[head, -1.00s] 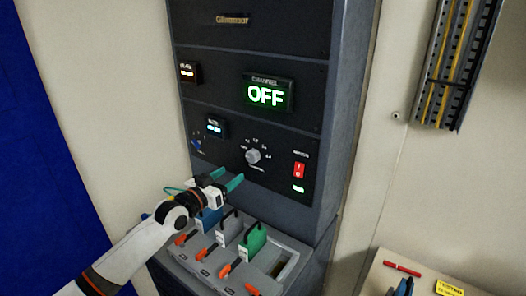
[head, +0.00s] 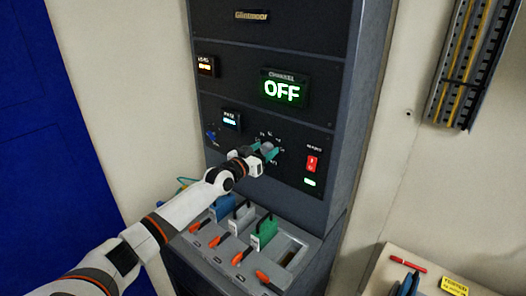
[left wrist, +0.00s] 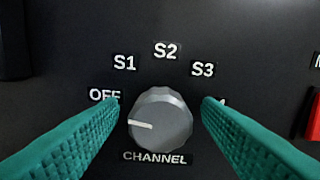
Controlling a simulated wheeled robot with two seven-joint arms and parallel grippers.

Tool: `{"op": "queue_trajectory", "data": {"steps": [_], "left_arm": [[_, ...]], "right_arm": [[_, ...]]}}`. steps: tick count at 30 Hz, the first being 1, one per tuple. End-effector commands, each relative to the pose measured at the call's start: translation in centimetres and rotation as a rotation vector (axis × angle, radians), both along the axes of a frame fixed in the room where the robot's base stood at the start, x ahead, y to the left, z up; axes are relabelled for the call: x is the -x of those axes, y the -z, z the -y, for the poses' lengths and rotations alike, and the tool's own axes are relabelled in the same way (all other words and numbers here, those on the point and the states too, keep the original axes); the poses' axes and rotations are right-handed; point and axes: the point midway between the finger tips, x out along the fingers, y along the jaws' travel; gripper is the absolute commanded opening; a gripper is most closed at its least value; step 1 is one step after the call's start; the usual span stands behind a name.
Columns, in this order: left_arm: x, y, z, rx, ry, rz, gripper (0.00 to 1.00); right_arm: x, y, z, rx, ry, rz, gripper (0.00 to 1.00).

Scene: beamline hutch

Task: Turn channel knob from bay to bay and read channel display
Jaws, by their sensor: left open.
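The grey channel knob (left wrist: 160,120) fills the middle of the left wrist view, with its white pointer line aimed left, toward OFF. Labels S1, S2 and S3 curve above it, and a fourth label at right is mostly hidden by a finger. My left gripper (left wrist: 160,128) is open, its two teal fingers on either side of the knob with gaps showing. In the head view the left gripper (head: 266,152) is at the knob and partly covers it. The channel display (head: 283,92) reads OFF in green. My right gripper is not in view.
A red rocker switch (head: 311,164) is right of the knob. Below the panel, a sloped shelf holds a blue, a grey and a green block (head: 265,232) with handles, plus several orange levers. A side table (head: 412,256) with tools stands at right.

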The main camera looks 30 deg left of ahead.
Motion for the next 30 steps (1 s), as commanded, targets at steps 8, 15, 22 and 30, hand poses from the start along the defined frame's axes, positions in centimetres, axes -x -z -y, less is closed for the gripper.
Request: {"op": "queue_trajectory", "data": {"steps": [8,15,22,30], "left_arm": [[-0.05,0.02,0.0,0.0,0.0,-0.001,0.55],[-0.04,0.02,-0.01,0.0,0.0,-0.001,0.16],[-0.04,0.05,0.01,-0.016,0.0,0.0,0.14],[-0.07,0.15,0.06,-0.144,0.0,0.011,0.14]], "right_arm": [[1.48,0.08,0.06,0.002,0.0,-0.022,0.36],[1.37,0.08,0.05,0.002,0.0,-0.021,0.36],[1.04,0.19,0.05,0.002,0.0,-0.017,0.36],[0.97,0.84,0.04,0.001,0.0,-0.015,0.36]]}}
